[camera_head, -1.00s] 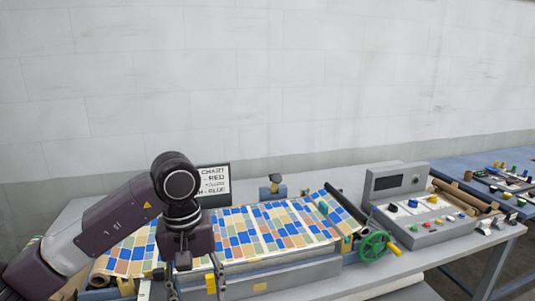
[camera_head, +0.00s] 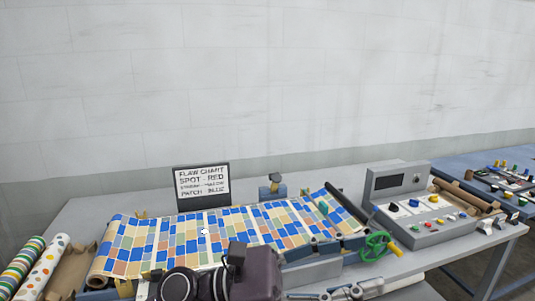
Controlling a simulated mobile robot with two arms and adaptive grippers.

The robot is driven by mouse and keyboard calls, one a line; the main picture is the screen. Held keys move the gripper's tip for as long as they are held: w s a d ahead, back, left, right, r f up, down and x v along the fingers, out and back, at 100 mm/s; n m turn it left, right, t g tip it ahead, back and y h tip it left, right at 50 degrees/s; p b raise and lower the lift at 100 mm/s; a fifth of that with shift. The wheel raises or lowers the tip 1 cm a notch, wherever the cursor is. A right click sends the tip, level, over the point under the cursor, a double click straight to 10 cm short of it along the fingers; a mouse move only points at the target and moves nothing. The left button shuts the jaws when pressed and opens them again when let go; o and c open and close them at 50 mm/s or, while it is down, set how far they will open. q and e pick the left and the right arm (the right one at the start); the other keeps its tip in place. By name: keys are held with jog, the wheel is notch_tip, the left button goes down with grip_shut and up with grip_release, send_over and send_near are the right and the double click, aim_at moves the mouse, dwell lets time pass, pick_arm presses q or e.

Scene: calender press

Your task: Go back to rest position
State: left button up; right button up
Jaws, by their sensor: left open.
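My left gripper (camera_head: 372,263) is low in the head view, in front of the press, with its fingers pointing right. It is open, with nothing seen between its fingers. My dark wrist covers part of the press's front edge. The patterned sheet (camera_head: 188,238) of blue, tan, green and orange blocks lies across the press, its left end curving over a roll. The green handwheel (camera_head: 375,246) with a yellow handle is near the fingertips; I cannot tell whether they touch. My right gripper is not in view.
A flaw chart sign (camera_head: 202,186) stands behind the sheet. A grey control box (camera_head: 420,212) with coloured buttons stands at right. Striped (camera_head: 22,262) and dotted (camera_head: 45,268) rolls lean at lower left. A blue table (camera_head: 480,162) is beyond. The space above the sheet is clear.

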pick_arm(q)
jog(key=w+a+n+t+y, duration=0.3)
jog(key=w+a+n+t, duration=0.35)
jog(key=n+t, duration=0.55)
jog(key=w+a+n+t+y, duration=0.45)
jog(key=a+n+t, duration=0.35)
jog(key=n, duration=0.7)
jog(key=w+a+f+n+t+y, duration=0.1)
jog(key=w+a+f+n+y, duration=0.3)
jog(key=a+f+n+y, duration=0.45)
jog(key=s+a+f+n+g+y, duration=0.2)
jog(key=s+a+f+n+g, duration=0.1)
jog(key=f+n, duration=0.4)
jog(key=s+a+f+n+g+y, duration=0.25)
jog(key=a+f+n, duration=0.2)
jog(key=f, duration=0.55)
jog(key=s+a+f+n+g, duration=0.1)
jog(key=s+f+n+g, duration=0.4)
jog(key=s+f, duration=0.55)
jog(key=s+a+f+n+g, duration=0.15)
jog(key=s+f+g, duration=0.5)
jog(key=s, duration=0.75)
notch_tip(320, 180, down, 26)
jog(key=r, duration=0.1)
jog(key=s+a+f+g, duration=0.2)
jog(key=s+f, duration=1.6)
jog(key=f, duration=0.1)
jog(key=shift+s+a+b, duration=0.3)
jog(key=shift+a+b, duration=0.1)
